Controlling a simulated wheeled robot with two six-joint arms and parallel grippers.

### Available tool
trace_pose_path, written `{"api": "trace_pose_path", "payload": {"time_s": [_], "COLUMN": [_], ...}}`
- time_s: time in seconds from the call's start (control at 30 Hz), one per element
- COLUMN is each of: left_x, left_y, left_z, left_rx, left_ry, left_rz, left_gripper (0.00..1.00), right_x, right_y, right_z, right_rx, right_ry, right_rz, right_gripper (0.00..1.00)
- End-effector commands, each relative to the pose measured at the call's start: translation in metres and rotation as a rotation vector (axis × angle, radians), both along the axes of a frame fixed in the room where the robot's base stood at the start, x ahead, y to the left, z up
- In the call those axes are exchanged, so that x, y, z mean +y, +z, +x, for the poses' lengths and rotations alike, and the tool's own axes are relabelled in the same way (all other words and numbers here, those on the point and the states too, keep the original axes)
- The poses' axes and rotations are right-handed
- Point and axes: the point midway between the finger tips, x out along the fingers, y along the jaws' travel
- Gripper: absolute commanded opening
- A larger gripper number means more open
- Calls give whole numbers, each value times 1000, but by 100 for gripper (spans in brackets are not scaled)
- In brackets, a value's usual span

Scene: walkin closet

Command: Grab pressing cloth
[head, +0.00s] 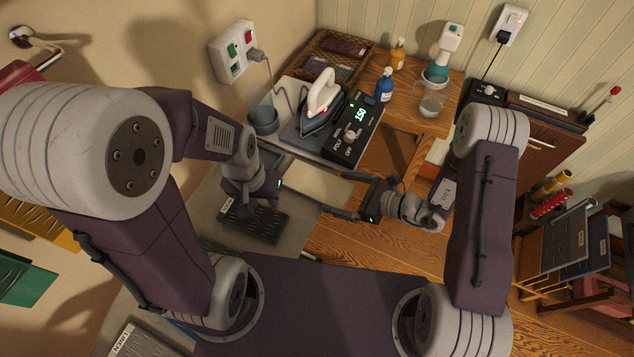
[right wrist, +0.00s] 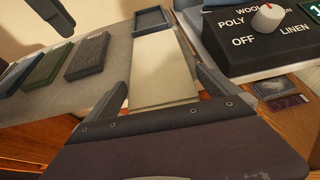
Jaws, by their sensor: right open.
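A pale cream, flat rectangular cloth, which looks like the pressing cloth (right wrist: 165,68), lies at the edge of the grey surface in the right wrist view. It also shows in the head view (head: 318,186). My right gripper (head: 336,195) is open and empty, with its fingers spread on either side of the cloth's near part. In the right wrist view its fingers (right wrist: 165,90) frame the cloth; contact is not clear. My left gripper (head: 252,200) hangs over a dark grey ribbed piece (head: 262,224) on the grey surface; its fingertips are unclear.
A dark blue shallow tray (right wrist: 153,21) sits beyond the cloth. Green (right wrist: 47,65) and grey (right wrist: 87,56) folded pieces lie left of it. The iron (head: 321,105) and black dial box (head: 354,130) stand close behind my right gripper. Wooden floor shows below.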

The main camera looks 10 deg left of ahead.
Motion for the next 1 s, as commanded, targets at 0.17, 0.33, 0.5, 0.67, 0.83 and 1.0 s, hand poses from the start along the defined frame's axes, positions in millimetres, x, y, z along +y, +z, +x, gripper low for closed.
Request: {"api": "trace_pose_path", "payload": {"time_s": [0.17,0.33,0.5,0.67,0.83,1.0], "left_x": [0,0,0,0,0,0], "left_y": [0,0,0,0,2,2], "left_z": [0,0,0,0,0,0], "left_rx": [0,0,0,0,0,0], "left_ry": [0,0,0,0,0,0], "left_rz": [0,0,0,0,0,0], "left_gripper": [36,36,36,36,36,36], "right_x": [0,0,-1,-1,0,-43], "right_y": [0,0,1,13,45,67], "right_z": [0,0,0,1,1,0], "right_rx": [0,0,0,-2,-6,-6], "right_ry": [0,0,0,0,0,-8], "right_rz": [0,0,0,-1,-1,-1], "right_gripper": [72,46,46,46,46,46]}}
